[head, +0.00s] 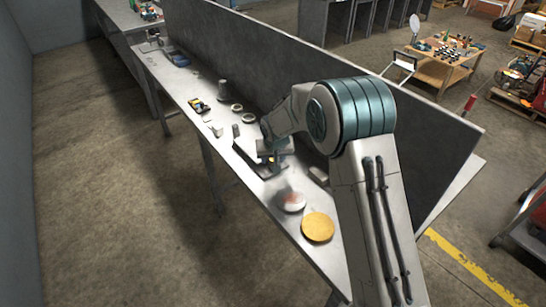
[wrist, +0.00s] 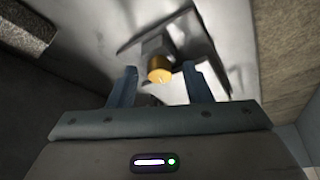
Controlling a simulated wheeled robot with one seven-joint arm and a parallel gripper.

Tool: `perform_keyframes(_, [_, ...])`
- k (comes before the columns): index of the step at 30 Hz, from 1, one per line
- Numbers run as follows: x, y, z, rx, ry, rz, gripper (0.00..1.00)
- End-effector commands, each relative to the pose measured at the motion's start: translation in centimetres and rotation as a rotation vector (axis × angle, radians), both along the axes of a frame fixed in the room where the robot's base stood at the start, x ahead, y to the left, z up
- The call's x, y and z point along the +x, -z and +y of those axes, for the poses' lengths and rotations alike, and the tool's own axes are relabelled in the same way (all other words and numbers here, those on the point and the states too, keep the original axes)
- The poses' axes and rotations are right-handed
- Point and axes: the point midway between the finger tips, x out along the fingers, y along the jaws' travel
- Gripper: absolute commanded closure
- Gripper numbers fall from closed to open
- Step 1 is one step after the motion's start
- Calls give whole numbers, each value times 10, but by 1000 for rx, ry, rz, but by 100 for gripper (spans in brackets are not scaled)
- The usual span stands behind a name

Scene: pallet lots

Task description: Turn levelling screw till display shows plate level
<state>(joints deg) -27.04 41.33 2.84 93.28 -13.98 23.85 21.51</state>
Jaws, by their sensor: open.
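In the wrist view a brass-coloured round screw head (wrist: 160,68) sits on a grey block (wrist: 157,46) at the edge of a pale metal plate (wrist: 205,50). My gripper (wrist: 159,74) is open, with one finger on each side of the screw head. Gaps show on both sides, and I cannot tell whether either finger touches it. In the head view my gripper (head: 270,160) is low over a dark-edged device (head: 262,168) on the bench, and my arm hides much of it. No readable display shows in either view.
The narrow metal bench (head: 215,107) has a tall grey back panel (head: 260,65). A yellow disc (head: 318,227) and a white-and-red round item (head: 291,202) lie nearer. Rings (head: 237,108), a grey cylinder (head: 223,88) and small parts stand farther along. The floor at left is clear.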

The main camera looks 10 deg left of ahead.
Motion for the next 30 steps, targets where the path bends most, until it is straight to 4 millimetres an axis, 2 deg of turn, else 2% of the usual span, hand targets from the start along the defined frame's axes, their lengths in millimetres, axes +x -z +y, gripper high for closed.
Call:
perform_keyframes(6, [0, 0, 0, 0, 0, -1, 55])
perform_keyframes(7, [0, 0, 0, 0, 0, -1, 61])
perform_keyframes(11, [0, 0, 0, 0, 0, -1, 97])
perform_keyframes(12, [0, 0, 0, 0, 0, -1, 100])
perform_keyframes(23, [1, 0, -1, 2, -44, 0, 100])
perform_keyframes(30, [2, 0, -3, 3, -189, 0, 100])
